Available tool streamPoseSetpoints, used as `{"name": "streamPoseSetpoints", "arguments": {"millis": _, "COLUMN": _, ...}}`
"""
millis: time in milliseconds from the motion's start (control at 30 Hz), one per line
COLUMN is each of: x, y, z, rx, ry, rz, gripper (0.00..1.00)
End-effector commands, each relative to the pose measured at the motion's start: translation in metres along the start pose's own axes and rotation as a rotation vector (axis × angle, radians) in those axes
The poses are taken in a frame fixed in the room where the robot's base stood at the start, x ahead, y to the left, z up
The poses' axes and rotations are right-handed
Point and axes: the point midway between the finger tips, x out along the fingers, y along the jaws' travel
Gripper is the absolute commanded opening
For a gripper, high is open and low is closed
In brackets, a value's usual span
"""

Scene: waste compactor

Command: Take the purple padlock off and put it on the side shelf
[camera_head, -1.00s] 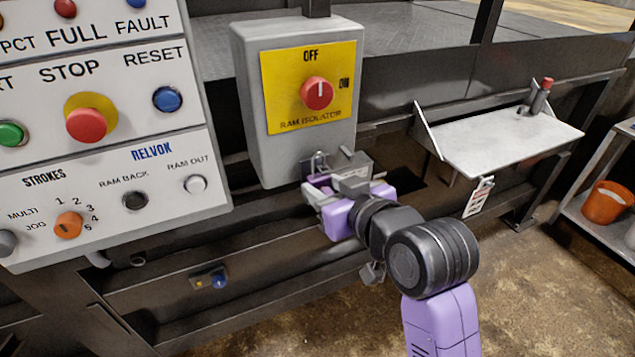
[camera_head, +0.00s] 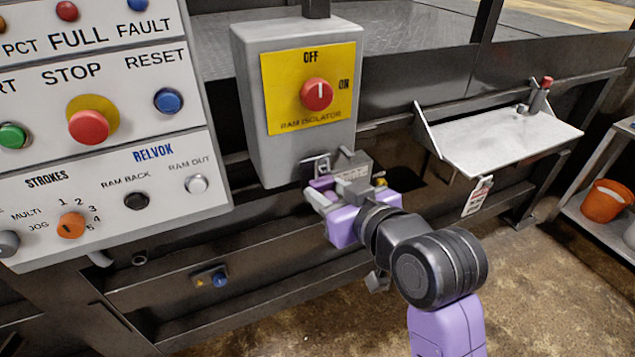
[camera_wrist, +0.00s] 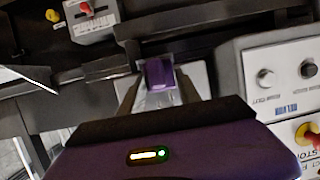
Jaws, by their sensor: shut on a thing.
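The purple padlock (camera_wrist: 160,73) is between my fingertips in the wrist view. In the head view a small part of the purple padlock (camera_head: 322,184) shows just below the grey ram isolator box (camera_head: 250,110). My gripper (camera_head: 318,194) is shut on it, near the box's lower right corner; it also shows in the wrist view (camera_wrist: 160,88). A metal loop (camera_head: 317,163) shows at the box's bottom edge above the padlock. I cannot tell whether the shackle is clear of it. The pale side shelf (camera_head: 495,140) is to the right.
A red-topped post (camera_head: 540,95) stands at the shelf's back right. A tag (camera_head: 477,197) hangs from the shelf's front edge. The control panel (camera_head: 110,190) is at left. An orange bucket (camera_head: 606,202) sits on a rack at far right. Most of the shelf top is bare.

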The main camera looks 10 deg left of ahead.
Motion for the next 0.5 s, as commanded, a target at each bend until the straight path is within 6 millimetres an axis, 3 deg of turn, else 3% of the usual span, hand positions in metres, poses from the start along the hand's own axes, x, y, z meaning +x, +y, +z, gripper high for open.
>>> {"name": "streamPoseSetpoints", "arguments": {"millis": 500, "x": -0.018, "y": -0.001, "z": 0.005, "rx": 0.0, "ry": 0.002, "rz": 0.001, "gripper": 0.07}}
